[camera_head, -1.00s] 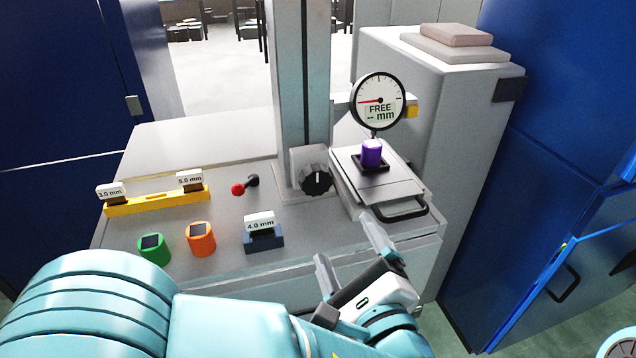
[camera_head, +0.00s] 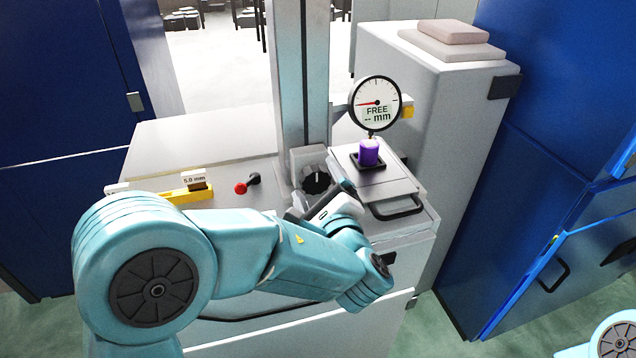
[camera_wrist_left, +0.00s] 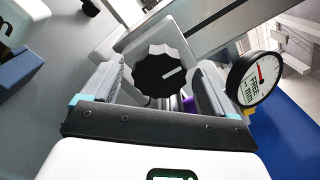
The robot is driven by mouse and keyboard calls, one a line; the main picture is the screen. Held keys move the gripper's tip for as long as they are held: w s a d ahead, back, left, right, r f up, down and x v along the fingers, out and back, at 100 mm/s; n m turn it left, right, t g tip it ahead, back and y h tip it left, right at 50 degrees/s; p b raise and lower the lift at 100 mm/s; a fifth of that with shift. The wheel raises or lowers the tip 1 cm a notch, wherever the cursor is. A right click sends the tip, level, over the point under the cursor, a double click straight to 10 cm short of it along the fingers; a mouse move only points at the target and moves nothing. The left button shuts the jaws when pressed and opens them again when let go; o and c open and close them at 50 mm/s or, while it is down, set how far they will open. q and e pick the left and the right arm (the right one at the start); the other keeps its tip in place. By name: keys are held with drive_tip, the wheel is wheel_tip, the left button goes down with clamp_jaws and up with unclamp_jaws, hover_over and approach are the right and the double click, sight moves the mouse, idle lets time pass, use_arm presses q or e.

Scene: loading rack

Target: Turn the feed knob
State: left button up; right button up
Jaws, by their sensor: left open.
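The feed knob (camera_head: 316,181) is a black scalloped dial with a white mark, on the front of the grey column base. In the left wrist view the knob (camera_wrist_left: 160,72) faces me between the fingertips, apart from them as far as I can tell. My left gripper (camera_head: 322,196) is open just in front of the knob; its two fingers (camera_wrist_left: 158,90) frame it in the wrist view. A round dial gauge (camera_head: 377,103) reads "FREE -- mm". A purple cylinder (camera_head: 368,152) stands on the plate below it. My right gripper is not seen.
A red-tipped black lever (camera_head: 247,184) is left of the knob. A yellow rack (camera_head: 188,195) with a "5.0 mm" label lies farther left. A tray handle (camera_head: 398,208) is to the right. My left arm hides the front bench.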

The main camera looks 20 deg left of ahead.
use_arm(q)
drive_tip(key=shift+w+f, duration=0.1)
drive_tip(key=c, duration=1.1)
drive_tip(key=shift+o, duration=0.2)
drive_tip(key=shift+m, duration=0.3)
drive_tip(key=m, duration=0.3)
drive_tip(key=shift+m, duration=0.3)
drive_tip(key=m+p, duration=0.1)
drive_tip(key=m, duration=0.3)
drive_tip(key=shift+m+p, duration=0.3)
drive_tip(key=shift+p, duration=0.05)
drive_tip(key=m+p, duration=0.2)
drive_tip(key=m, duration=0.2)
drive_tip(key=shift+m, duration=0.3)
drive_tip(key=m+p, duration=0.3)
drive_tip(key=m, duration=0.2)
drive_tip(key=shift+f, duration=0.1)
